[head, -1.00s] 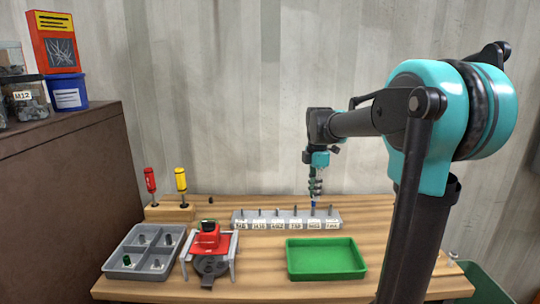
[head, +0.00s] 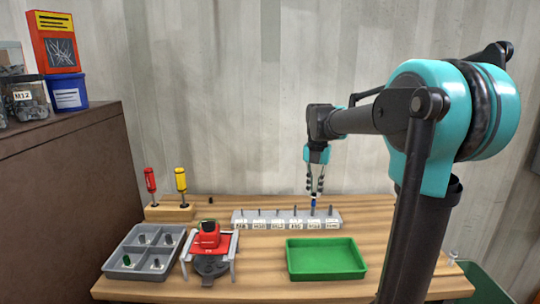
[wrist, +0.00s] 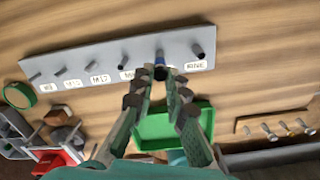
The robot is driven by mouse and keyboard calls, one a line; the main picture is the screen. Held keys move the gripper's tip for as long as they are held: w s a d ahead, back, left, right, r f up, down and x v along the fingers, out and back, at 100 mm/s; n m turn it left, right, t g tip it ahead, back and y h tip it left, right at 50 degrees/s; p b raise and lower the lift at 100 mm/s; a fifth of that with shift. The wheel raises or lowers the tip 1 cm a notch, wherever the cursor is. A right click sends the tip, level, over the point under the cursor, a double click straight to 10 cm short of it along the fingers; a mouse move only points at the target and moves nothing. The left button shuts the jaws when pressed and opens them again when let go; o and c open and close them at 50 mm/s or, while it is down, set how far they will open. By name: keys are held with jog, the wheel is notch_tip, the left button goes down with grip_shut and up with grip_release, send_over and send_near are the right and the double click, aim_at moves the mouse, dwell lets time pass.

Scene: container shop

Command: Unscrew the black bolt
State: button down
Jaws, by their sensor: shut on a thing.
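My gripper (head: 315,192) points down over the grey strip (head: 237,214) at the back of the table. In the wrist view, my gripper (wrist: 161,76) has its fingers closed around a small black piece (wrist: 160,73), which I take to be the black bolt. A blue part (wrist: 160,59) shows directly beyond it at the strip; this blue part also shows below the fingertips in the head view (head: 313,205). The fingers hide part of the black piece, and its threads cannot be made out.
Several upright studs with white labels line the strip. A green tray (head: 326,273) lies in front, a red vise (head: 209,238) left of it, and a grey divided tray (head: 112,266) further left. Red and yellow screwdrivers (head: 181,180) stand at the back left.

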aim_at(314, 193)
jog(key=shift+r, duration=2.25)
